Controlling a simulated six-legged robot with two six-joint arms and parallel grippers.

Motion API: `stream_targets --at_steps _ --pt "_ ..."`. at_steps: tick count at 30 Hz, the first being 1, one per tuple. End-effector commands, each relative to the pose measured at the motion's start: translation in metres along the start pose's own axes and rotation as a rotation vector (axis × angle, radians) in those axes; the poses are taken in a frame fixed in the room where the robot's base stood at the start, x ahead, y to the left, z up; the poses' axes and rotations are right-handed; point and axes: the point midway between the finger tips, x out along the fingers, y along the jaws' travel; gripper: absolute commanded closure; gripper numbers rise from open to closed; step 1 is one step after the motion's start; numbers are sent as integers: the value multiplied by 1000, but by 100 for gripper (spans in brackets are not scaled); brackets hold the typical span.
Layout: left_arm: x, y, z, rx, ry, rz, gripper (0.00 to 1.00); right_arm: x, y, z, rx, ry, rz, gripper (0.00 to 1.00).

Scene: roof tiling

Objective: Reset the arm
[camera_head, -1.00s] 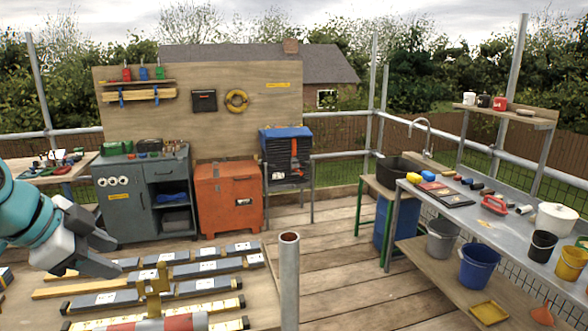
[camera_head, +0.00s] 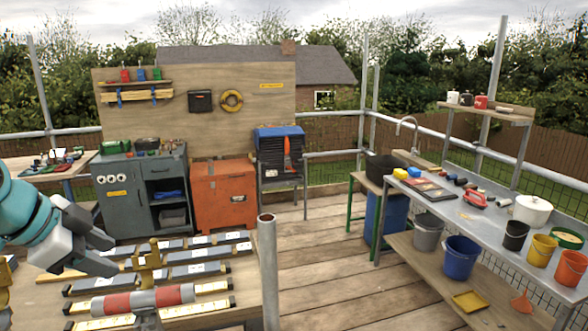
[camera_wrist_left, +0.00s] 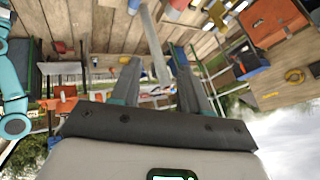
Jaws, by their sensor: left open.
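My left gripper (camera_head: 108,254) comes in from the left edge in the head view, on a teal and white arm. It is open and empty, over the left end of a bench with grey and yellow slats. In the left wrist view its two grey fingers (camera_wrist_left: 160,90) stand apart with nothing between them. That view is turned over, with the deck at the top and the sky at the lower right. My right gripper does not show in the head view.
A metal post (camera_head: 268,275) stands beside the slat bench. A grey cabinet (camera_head: 125,200) and an orange box (camera_head: 222,200) stand behind. At right, a long bench (camera_head: 470,225) carries tools and a white pot (camera_head: 531,209), with buckets around it. The wooden deck (camera_head: 330,230) between is clear.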

Motion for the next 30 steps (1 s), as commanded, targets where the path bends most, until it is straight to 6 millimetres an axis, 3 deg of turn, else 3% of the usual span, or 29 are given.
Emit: stream_targets --at_steps 11,17,20,24,27,30 --pt "122 16 18 -209 -47 76 55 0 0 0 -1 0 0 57" --pt "206 53 38 -372 -92 128 55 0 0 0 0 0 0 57" --pt "262 93 56 -493 -132 167 55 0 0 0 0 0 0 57" --pt "336 178 92 -707 -209 220 55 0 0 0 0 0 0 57" --pt "371 251 118 -865 -274 252 55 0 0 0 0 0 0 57" --pt "387 325 142 -1021 -342 277 55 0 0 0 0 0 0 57"
